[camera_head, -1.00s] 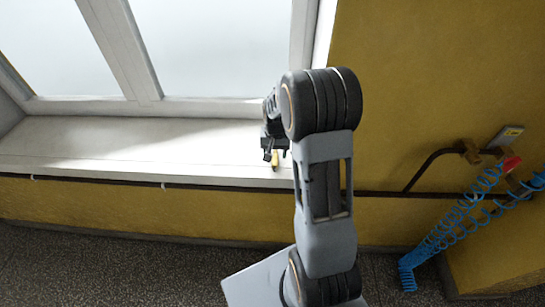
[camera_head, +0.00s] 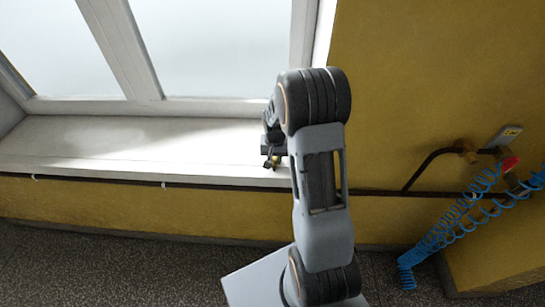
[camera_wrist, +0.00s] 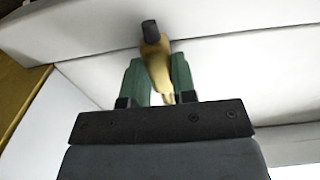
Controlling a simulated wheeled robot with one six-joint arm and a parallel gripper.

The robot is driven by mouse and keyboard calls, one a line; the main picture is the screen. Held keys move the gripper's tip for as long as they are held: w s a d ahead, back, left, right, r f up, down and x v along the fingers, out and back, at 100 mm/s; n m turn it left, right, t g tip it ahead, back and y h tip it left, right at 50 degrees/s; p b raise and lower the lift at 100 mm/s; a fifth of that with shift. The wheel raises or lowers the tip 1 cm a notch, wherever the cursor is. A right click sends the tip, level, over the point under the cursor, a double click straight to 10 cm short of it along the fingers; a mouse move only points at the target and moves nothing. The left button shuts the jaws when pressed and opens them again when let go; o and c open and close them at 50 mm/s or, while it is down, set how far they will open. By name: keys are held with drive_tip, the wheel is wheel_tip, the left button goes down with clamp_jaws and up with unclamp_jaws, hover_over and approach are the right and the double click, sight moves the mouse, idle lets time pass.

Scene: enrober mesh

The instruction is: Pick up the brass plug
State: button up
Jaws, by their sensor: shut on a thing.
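The brass plug (camera_wrist: 157,65) is a tapered, gold-coloured piece with a dark cylindrical end. In the wrist view it lies between the two green fingers of my gripper (camera_wrist: 157,72), which is shut on it. In the head view, my gripper (camera_head: 270,160) is over the front edge of the white window sill (camera_head: 120,150), with a small bit of the brass plug (camera_head: 276,160) showing at the fingers. I cannot tell whether the plug still touches the sill. My arm hides part of the gripper and of the sill's right end.
A window (camera_head: 215,50) stands behind the sill. A dark pipe (camera_head: 425,168) runs along the yellow wall below the sill and bends up at right to brass fittings with a red part (camera_head: 509,163). A coiled blue hose (camera_head: 450,225) hangs there. The sill's left is clear.

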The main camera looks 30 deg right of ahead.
clamp_jaws()
